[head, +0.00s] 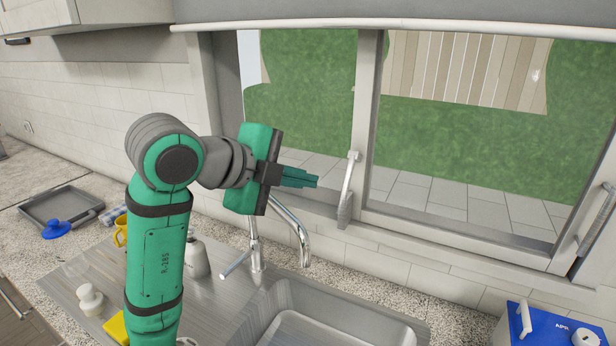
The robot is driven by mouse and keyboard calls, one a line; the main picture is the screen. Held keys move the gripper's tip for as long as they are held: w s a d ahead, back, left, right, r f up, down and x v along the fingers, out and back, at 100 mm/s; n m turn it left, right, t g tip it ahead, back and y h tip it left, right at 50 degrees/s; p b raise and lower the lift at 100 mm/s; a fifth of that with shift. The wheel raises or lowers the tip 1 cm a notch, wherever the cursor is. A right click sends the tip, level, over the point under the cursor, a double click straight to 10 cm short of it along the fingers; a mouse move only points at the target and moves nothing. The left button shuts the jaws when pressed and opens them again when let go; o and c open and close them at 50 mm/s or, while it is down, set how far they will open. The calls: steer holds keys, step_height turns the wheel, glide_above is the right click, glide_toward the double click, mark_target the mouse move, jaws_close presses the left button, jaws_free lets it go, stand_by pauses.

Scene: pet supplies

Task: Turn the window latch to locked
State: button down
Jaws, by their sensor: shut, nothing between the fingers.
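The window latch (347,190) is a pale grey lever on the window's middle post.
A chrome faucet (298,232) rises just below my gripper, beside the sink (335,318). A grey tray (62,203) lies left; a blue box (545,328) sits right.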

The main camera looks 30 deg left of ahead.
mark_target(344, 188)
steer(key=x, duration=1)
steer(key=shift+w+f, duration=0.25)
steer(key=shift+w, duration=0.05)
